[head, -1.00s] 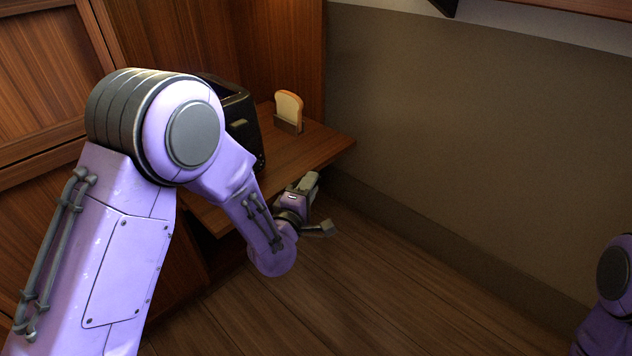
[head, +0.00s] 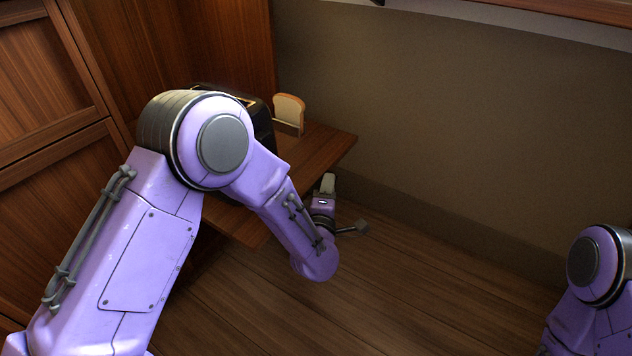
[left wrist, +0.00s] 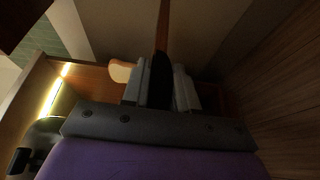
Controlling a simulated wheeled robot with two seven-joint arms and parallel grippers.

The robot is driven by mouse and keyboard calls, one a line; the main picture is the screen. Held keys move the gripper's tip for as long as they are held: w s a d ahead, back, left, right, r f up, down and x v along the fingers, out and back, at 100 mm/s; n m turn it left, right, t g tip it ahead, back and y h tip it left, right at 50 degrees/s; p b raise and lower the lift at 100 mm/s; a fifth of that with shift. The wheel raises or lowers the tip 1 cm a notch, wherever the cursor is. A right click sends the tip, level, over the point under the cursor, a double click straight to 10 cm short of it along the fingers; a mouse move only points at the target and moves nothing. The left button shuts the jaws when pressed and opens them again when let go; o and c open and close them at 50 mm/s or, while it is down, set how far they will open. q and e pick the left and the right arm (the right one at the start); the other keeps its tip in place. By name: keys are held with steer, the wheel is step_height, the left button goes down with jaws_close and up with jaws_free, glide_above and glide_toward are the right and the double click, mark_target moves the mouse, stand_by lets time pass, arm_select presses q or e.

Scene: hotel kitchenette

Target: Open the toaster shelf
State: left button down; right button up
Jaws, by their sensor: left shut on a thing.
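The wooden toaster shelf (head: 326,146) sticks out of the cabinet in the head view. The black toaster (head: 262,125) stands on it, partly hidden behind my left arm. My left gripper (head: 328,184) is at the shelf's front edge, near the right corner. The exact contact is dark. My right arm shows at the right of the head view, but its gripper is out of view.
A bread-slice figure in a holder (head: 288,112) stands on the shelf beside the toaster; it also shows in the left wrist view (left wrist: 121,71). Wooden cabinet panels (head: 50,80) are at left. A plain wall (head: 450,120) is behind. The wooden floor (head: 400,290) is clear in front.

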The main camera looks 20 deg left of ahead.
arm_select(q)
steer(key=shift+s+d+f, duration=0.15)
steer(key=shift+d, duration=0.3)
steer(key=shift+s+d+f, duration=0.1)
steer(key=shift+s+d, duration=0.05)
steer(key=shift+d, duration=0.3)
steer(key=c, duration=1)
jaws_free()
steer(key=shift+w, duration=0.2)
steer(key=shift+c, duration=0.2)
arm_select(e)
steer(key=shift+d, duration=0.1)
arm_select(q)
steer(key=shift+r, duration=0.1)
arm_select(e)
steer(key=shift+r, duration=0.1)
arm_select(q)
steer(key=s+d+p, duration=0.1)
steer(key=s+p, duration=0.2)
steer(key=s, duration=0.7)
steer(key=shift+s, duration=0.3)
arm_select(e)
steer(key=w+r+m+t, duration=0.1)
steer(key=w+r+m+t+h, duration=0.1)
steer(key=w+r, duration=0.1)
steer(key=shift+d+r+m+t+h, duration=0.1)
steer(key=shift+d+m+t+h, duration=0.2)
steer(key=shift+m+t, duration=0.1)
arm_select(q)
steer(key=shift+d, duration=0.15)
